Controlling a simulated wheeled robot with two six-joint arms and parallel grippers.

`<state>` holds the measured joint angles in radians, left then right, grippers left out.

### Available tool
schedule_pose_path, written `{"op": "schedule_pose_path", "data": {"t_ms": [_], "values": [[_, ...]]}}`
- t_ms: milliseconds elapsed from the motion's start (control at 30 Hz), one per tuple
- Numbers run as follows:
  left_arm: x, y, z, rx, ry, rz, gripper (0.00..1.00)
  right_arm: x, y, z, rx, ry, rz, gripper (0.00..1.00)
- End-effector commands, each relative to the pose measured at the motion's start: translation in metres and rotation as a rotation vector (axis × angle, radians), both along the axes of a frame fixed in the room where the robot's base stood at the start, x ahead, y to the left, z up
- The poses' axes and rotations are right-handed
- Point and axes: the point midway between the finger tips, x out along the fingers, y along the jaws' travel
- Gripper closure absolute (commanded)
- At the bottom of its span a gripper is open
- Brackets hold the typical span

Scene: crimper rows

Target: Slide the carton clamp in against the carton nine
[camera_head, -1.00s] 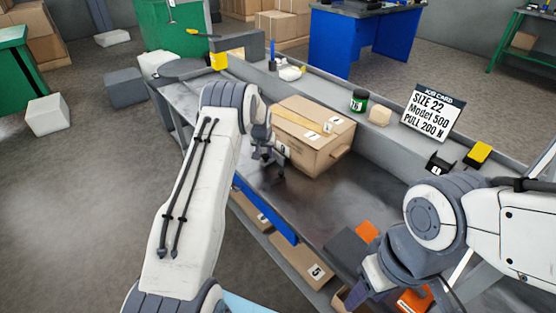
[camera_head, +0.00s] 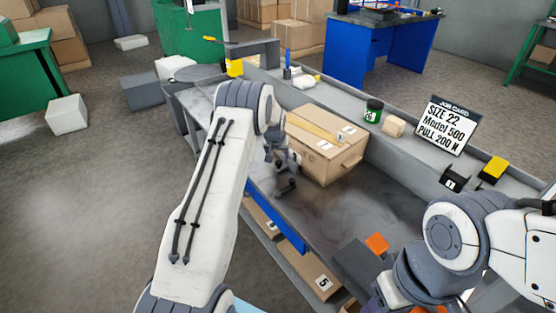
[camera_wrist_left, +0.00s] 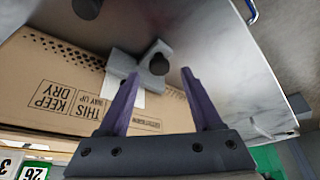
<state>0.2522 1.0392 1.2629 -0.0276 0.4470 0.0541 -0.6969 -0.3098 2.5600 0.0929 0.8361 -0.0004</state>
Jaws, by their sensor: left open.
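The carton (camera_head: 318,160) is a taped brown box standing on the grey bench. I cannot read a nine on it. Its printed side (camera_wrist_left: 60,85) fills the left of the left wrist view, with a pale label partly hidden. The carton clamp (camera_wrist_left: 122,66) looks like a grey block with a round dark knob, beside that side of the carton. My left gripper (camera_wrist_left: 161,76) is open, its two purple fingers apart with the knob just ahead between their tips. In the head view the left gripper (camera_head: 287,176) is low beside the carton. My right gripper is mostly cut off at the bottom edge.
A green-labelled jar (camera_head: 374,111), a small tan block (camera_head: 393,126) and the job card (camera_head: 447,126) stand on the back ledge. A black holder (camera_head: 455,178) and a yellow item (camera_head: 494,170) are further right. Bare bench lies right of the carton. Cartons sit on a lower shelf (camera_head: 300,262).

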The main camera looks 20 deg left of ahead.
Motion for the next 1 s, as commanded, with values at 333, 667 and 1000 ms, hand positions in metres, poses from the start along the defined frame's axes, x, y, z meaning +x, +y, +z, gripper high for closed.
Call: {"op": "schedule_pose_path", "data": {"t_ms": [333,667,1000], "values": [[-0.024,-0.007,0.063,0.001,-0.002,0.0,0.34,0.0,0.0,0.003,0.0,0.0,0.0,0.5],[-0.03,-0.009,0.075,0.0,0.001,0.0,0.34,0.0,0.0,0.004,0.0,0.0,0.0,0.5],[-0.04,-0.054,0.096,-0.009,0.016,-0.067,0.34,0.0,0.0,0.004,0.0,0.0,0.0,0.5]]}}
